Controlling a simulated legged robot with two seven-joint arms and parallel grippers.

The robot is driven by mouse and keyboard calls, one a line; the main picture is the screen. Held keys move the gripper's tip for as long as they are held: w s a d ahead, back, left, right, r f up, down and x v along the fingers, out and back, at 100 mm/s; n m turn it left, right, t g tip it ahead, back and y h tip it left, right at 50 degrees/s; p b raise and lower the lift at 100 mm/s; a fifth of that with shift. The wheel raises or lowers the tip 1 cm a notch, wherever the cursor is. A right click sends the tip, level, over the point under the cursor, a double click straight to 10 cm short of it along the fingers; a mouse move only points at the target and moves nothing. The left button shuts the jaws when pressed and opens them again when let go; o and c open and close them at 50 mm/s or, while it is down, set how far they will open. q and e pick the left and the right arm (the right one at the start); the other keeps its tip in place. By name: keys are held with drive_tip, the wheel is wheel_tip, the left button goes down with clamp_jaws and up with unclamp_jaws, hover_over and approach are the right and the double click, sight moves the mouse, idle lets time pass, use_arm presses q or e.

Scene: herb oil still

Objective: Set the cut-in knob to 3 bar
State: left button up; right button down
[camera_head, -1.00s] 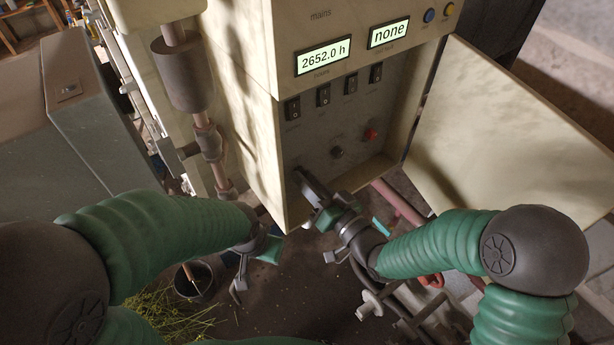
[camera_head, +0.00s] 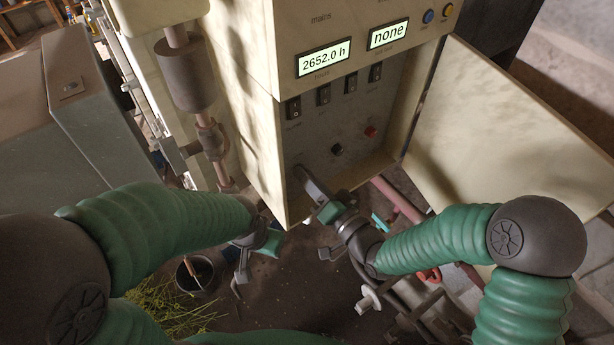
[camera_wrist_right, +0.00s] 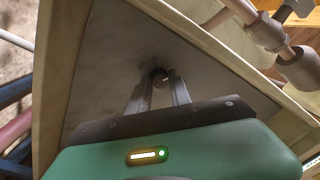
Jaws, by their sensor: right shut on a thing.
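The open cabinet's recessed grey panel (camera_head: 320,140) carries the controls. A small dark round knob (camera_wrist_right: 160,79) low on this panel sits between the two fingers of my right gripper (camera_wrist_right: 159,88) in the right wrist view. The fingers are shut on it, with the tips close to the panel. In the head view my right gripper (camera_head: 300,172) reaches the panel's lower left, and its fingers hide the knob. The knob's scale and setting cannot be read. My left gripper (camera_head: 242,274) hangs below and left of the cabinet, away from the panel; its fingers are unclear.
A black knob (camera_head: 337,149) and a red one (camera_head: 370,132) sit up and right of my right gripper, below a row of switches (camera_head: 323,95). Displays read "2652.0 h" (camera_head: 324,60) and "none" (camera_head: 388,34). The open door (camera_head: 510,130) stands at right.

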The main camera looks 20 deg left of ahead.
drive_tip(key=c, duration=1.2)
unclamp_jaws()
drive_tip(key=shift+w+d, duration=0.1)
drive_tip(key=shift+w, duration=0.05)
drive_tip(key=p+v, duration=0.6)
drive_tip(key=v, duration=1.1)
drive_tip(key=shift+f, duration=0.15)
